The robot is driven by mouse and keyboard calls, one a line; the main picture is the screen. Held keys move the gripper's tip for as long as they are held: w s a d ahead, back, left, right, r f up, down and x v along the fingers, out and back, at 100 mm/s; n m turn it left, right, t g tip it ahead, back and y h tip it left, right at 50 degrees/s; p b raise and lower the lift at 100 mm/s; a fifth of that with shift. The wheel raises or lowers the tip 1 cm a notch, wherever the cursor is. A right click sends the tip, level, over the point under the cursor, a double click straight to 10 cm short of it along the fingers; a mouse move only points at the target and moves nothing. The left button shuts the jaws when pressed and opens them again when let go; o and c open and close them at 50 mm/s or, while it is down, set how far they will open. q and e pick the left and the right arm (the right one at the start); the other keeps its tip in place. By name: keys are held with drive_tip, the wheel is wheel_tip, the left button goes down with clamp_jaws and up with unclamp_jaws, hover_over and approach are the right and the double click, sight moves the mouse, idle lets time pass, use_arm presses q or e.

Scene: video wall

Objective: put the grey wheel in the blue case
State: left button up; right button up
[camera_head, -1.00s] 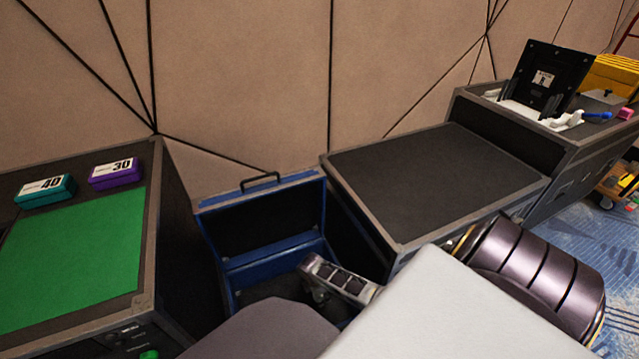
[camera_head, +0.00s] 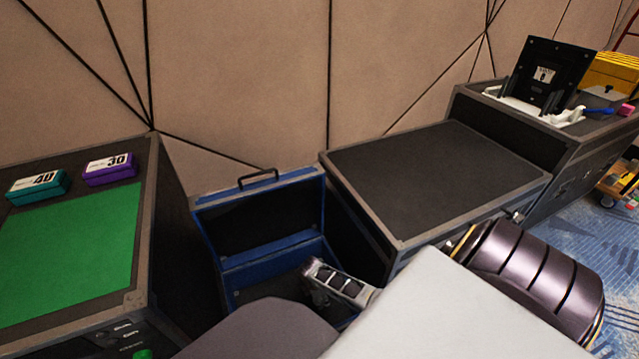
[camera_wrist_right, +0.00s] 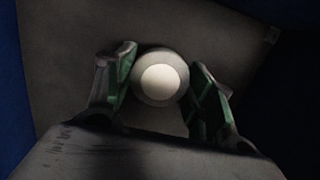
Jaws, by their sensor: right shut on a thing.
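The blue case (camera_head: 276,256) stands open between two dark cabinets, its lid up against the wall side. My right gripper (camera_wrist_right: 160,92) is inside or just over the case. In the right wrist view it is shut on the grey wheel (camera_wrist_right: 161,82), a round grey thing with a pale centre, held between two green-padded fingers. Below the wheel is a dark grey surface with blue at the edges. In the head view the wheel is hidden, and only the back of the right gripper shows (camera_head: 338,284). My left gripper is not in view.
A cabinet with a green mat (camera_head: 70,250), a teal box (camera_head: 38,187) and a purple box (camera_head: 110,170) stands at left. A bare dark cabinet top (camera_head: 435,185) is right of the case. Farther right are a black panel (camera_head: 545,75) and yellow cases (camera_head: 612,72).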

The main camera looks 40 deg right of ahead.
drive_tip(key=shift+f+b, duration=0.4)
drive_tip(key=shift+f, duration=0.65)
drive_tip(key=shift+f, duration=0.15)
drive_tip(key=o, duration=1.1)
drive_tip(key=shift+r, duration=0.2)
